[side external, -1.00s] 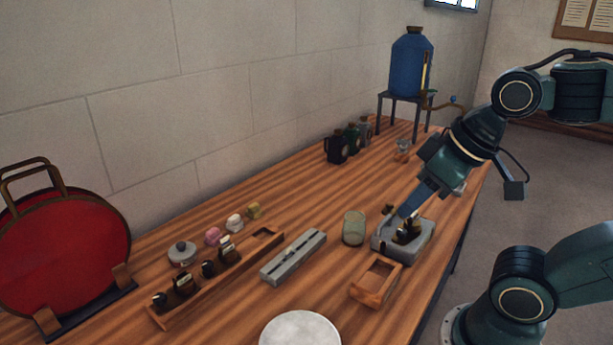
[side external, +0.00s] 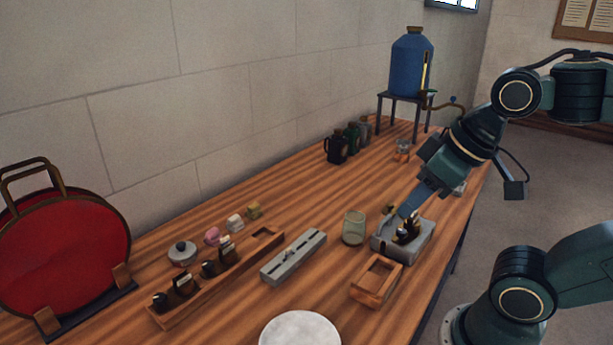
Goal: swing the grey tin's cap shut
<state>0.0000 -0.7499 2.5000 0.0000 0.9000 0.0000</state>
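The grey tin (side external: 365,130) seems to be the rightmost of three small tins at the back, against the wall. Its cap is too small here to tell whether it is open or shut. My gripper (side external: 406,232) is far in front of it, pointing down at a grey block-like tray (side external: 421,243) near the table's right edge. Dark and brass-coloured parts show at its tip. I cannot tell whether the fingers are apart or closed, or whether they touch the tray.
A black tin (side external: 337,147) and a green tin (side external: 352,137) stand beside the grey one. A greenish glass (side external: 354,227) and a wooden box (side external: 363,294) are near my gripper. A blue tank (side external: 411,65) on a stand is behind. Bare table lies between gripper and tins.

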